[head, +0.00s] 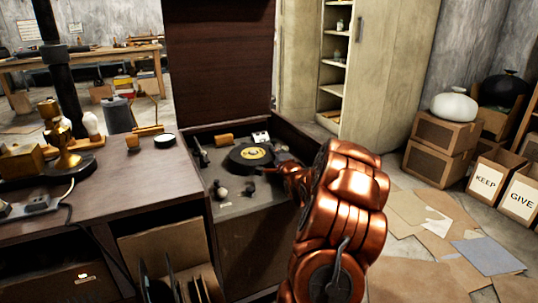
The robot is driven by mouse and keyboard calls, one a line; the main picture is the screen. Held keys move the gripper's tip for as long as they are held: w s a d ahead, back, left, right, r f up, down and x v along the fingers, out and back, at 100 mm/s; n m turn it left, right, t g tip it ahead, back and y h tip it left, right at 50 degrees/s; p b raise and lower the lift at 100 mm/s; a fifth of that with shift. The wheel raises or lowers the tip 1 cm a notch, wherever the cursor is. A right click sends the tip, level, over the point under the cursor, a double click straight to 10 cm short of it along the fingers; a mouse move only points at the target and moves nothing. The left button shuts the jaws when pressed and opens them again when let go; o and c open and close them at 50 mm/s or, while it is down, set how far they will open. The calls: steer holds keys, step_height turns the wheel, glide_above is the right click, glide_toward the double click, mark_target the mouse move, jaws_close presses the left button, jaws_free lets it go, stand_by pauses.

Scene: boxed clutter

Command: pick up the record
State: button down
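The record (257,154) is a black disc with a yellow label. It lies inside the open-lidded wooden cabinet (236,214), near the middle of its inner surface. My gripper (270,171) is at the end of my copper-coloured arm and reaches in from the right. It is close to the record's right front edge. The gripper is small and dark here, and my arm partly hides it. I cannot tell whether its fingers touch the record or how far apart they are.
Small items lie around the record, including a tan block (224,140) and dark pieces (220,190). The raised lid (220,60) stands behind. A desk (120,190) with a brass lamp (62,140) adjoins on the left. Boxes (437,165) and flat cardboard (430,240) lie on the right.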

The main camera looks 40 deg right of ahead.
steer(key=r, duration=0.1)
steer(key=r+p, duration=0.1)
steer(key=r, duration=0.1)
steer(key=shift+s+a+r, duration=0.1)
steer(key=shift+s+a, duration=0.15)
steer(key=shift+a, duration=0.05)
steer(key=s+a+p, duration=0.1)
steer(key=s+a, duration=0.1)
steer(key=a, duration=0.1)
steer(key=s+a+p, duration=0.1)
steer(key=s+a, duration=0.2)
steer(key=s+a+r+p, duration=0.1)
steer(key=s+a, duration=0.1)
steer(key=a, duration=0.1)
steer(key=shift+s+a, duration=0.3)
steer(key=shift+a, duration=0.05)
steer(key=shift+s+a+f+b, duration=0.1)
steer(key=shift+s+f+b, duration=0.1)
steer(key=shift+b, duration=1.05)
steer(key=shift+s+a+b, duration=0.1)
steer(key=shift+s+b, duration=0.05)
steer(key=shift+b, duration=0.85)
